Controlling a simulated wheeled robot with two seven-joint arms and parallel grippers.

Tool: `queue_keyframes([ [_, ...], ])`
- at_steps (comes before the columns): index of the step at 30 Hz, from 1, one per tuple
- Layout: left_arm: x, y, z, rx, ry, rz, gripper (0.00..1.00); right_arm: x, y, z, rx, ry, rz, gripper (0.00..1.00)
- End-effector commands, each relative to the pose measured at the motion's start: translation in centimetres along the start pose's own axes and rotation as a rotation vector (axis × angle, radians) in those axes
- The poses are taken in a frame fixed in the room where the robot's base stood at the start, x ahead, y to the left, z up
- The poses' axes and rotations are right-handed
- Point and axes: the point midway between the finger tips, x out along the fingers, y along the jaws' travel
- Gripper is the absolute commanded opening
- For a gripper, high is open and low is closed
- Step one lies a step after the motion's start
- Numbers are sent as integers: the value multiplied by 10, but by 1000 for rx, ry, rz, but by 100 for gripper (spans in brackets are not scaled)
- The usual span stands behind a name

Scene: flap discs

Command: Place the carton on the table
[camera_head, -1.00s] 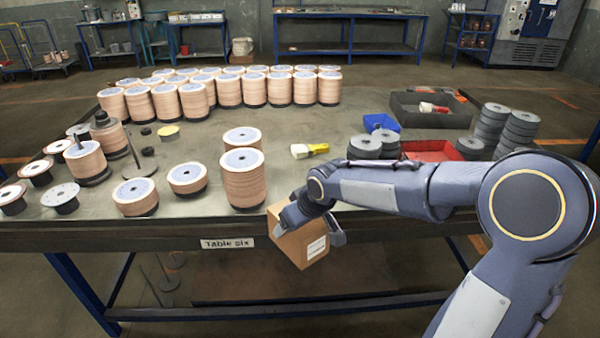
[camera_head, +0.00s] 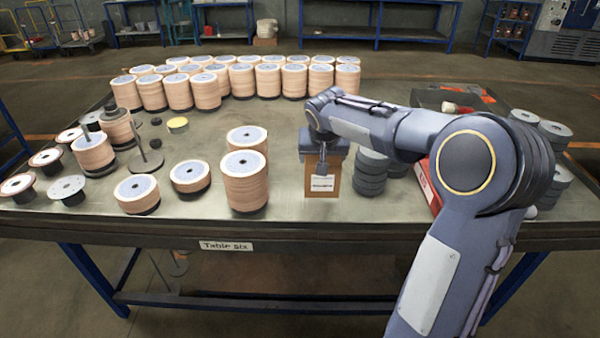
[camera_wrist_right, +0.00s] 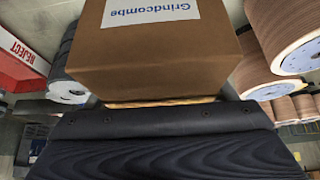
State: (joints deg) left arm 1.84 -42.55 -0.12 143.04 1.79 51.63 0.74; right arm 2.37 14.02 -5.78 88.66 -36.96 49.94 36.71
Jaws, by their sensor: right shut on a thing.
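A brown carton (camera_head: 322,183) with a white label is upright at the front part of the table (camera_head: 400,232), between a tall stack of tan flap discs (camera_head: 245,185) and a stack of grey discs (camera_head: 371,172). My right gripper (camera_head: 323,158) is above it, shut on its upper part. I cannot tell whether the carton's underside touches the table. In the right wrist view the carton (camera_wrist_right: 150,60) fills the top middle, with "Grindcombe" on its label. My left gripper is not in view.
Many tan disc stacks (camera_head: 240,78) stand along the back. Short stacks (camera_head: 137,192) and spools (camera_head: 66,190) are at left. A red reject bin (camera_wrist_right: 22,55) is beside the grey discs. The table's front edge is just before the carton.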

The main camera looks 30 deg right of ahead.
Motion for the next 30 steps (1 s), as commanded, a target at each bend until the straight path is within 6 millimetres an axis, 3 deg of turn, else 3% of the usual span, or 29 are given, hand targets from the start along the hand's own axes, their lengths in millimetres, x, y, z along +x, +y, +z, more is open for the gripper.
queue_keyframes([
  [5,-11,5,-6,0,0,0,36,29,-24,-22,-2,3,0,23],
  [12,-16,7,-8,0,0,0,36,76,-42,-24,-3,3,-1,23],
  [23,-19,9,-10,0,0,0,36,100,-52,-26,-2,5,-3,23],
  [30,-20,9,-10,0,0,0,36,126,-52,-12,-2,5,-2,23],
])
